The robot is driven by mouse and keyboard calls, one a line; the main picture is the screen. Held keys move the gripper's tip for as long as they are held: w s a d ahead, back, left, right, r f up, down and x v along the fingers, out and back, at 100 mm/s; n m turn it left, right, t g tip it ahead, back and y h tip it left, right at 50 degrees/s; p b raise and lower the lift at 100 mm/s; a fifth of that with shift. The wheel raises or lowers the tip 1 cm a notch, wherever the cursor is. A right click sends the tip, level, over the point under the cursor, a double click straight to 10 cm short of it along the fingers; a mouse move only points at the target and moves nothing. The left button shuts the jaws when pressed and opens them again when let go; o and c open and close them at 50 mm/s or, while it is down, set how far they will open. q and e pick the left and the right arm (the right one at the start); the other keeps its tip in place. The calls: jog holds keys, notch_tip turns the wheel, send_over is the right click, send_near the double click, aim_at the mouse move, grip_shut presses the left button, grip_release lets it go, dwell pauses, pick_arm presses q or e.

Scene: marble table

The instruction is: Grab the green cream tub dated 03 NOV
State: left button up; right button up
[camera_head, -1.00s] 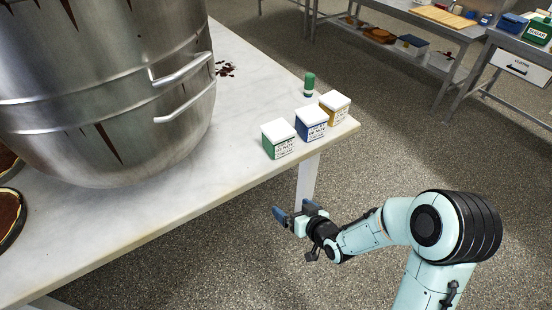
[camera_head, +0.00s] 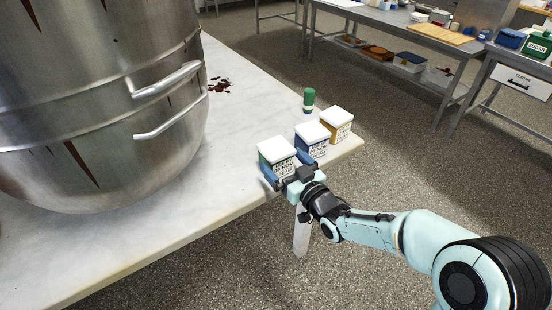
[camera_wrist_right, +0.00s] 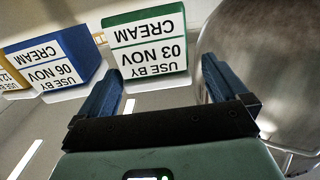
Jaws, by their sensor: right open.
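The green cream tub (camera_head: 277,158) with a white lid stands near the table's edge, the leftmost of three tubs in the head view. In the right wrist view the green tub (camera_wrist_right: 146,45) shows upside down, its label reading USE BY 03 NOV CREAM. My right gripper (camera_head: 287,168) is open at the tub's near side; in the right wrist view its blue fingers (camera_wrist_right: 163,85) point toward the tub, which lies ahead between them. The blue tub (camera_head: 312,142), which also shows in the wrist view (camera_wrist_right: 50,62), reads 06 NOV. My left gripper is out of view.
A yellow tub (camera_head: 337,124) stands right of the blue one, close beside it. A small green-capped bottle (camera_head: 308,100) stands behind them. A large steel pot (camera_head: 110,110) fills the left of the marble table (camera_head: 215,170). Dark bits lie beside the pot.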

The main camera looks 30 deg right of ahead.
aim_at(276, 152)
jog(key=w, duration=0.5)
jog(key=shift+w+d+f, duration=0.1)
jog(key=shift+d+f, duration=0.05)
jog(key=c, duration=1.1)
